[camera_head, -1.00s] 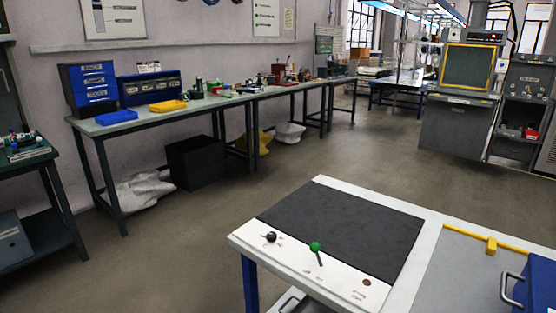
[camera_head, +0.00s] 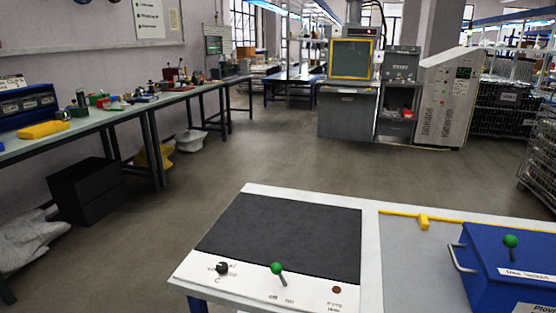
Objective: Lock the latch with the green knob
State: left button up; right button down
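A green knob (camera_head: 276,268) tops a short dark lever on the white front strip of a panel (camera_head: 300,291). The lever leans, with its lower end to the right, near small printed labels. A second green knob (camera_head: 510,241) tops a short dark stem on the blue box (camera_head: 535,265) at the right edge. That box is partly cut off by the frame. I cannot tell the latch state of either from this view. Neither of my grippers is in view.
A black knob (camera_head: 222,268) and a small dark red button (camera_head: 337,290) share the white strip, before a black mat (camera_head: 285,235). A yellow bar with a block (camera_head: 423,221) edges the grey surface. A workbench (camera_head: 110,117) lines the left wall. Open floor lies behind the table.

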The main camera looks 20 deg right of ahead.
aim_at(511, 242)
jog(key=i+j+z, duration=0.15)
jog(key=j+z, duration=0.2)
jog(key=i+j+z, duration=0.1)
jog(key=j+z, duration=0.55)
jog(key=j, duration=0.3)
jog(key=j+z, duration=0.25)
jog(key=j, duration=0.4)
